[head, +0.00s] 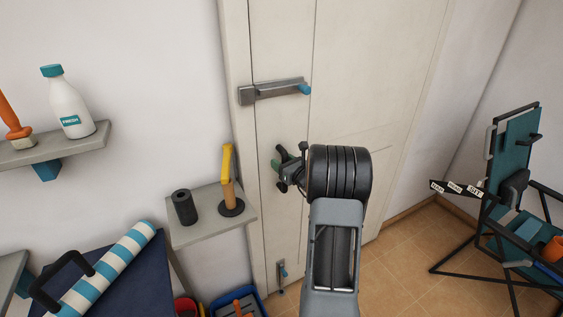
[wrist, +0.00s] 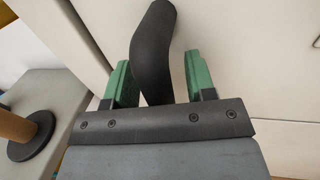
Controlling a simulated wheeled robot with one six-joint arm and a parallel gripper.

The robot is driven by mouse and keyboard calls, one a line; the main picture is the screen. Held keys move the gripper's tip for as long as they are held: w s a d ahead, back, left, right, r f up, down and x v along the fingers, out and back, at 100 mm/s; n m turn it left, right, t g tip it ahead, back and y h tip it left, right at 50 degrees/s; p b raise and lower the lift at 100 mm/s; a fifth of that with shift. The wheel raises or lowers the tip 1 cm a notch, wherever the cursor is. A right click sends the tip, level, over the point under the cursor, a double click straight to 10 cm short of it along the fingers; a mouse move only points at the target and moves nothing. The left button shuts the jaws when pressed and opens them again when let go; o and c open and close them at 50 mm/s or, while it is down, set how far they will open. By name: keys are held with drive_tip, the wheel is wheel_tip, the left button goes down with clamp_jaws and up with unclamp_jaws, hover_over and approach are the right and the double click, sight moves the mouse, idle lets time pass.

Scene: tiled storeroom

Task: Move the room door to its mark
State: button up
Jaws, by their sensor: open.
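The cream room door (head: 375,85) stands at the back and looks flush with its frame. A black curved door handle (wrist: 154,45) shows in the wrist view. My gripper (head: 279,164) is at the left part of the door, at about mid-height. In the wrist view my gripper (wrist: 157,62) is open, with one green finger on each side of the handle. A gap shows on the right of the handle; whether the left finger touches it, I cannot tell. A grey latch bar (head: 275,91) with a blue end crosses the door's left edge above. I cannot make out a mark.
Left of the door, a small shelf (head: 190,234) holds a black cylinder (head: 184,207) and a yellow-topped tool (head: 229,180) on a round base. A blue crate (head: 250,305) stands below. A teal folding chair (head: 512,150) stands at right. Tiled floor (head: 405,245) between is clear.

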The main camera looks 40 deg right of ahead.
drive_tip(key=shift+w, duration=0.1)
clamp_jaws()
idle(0.5)
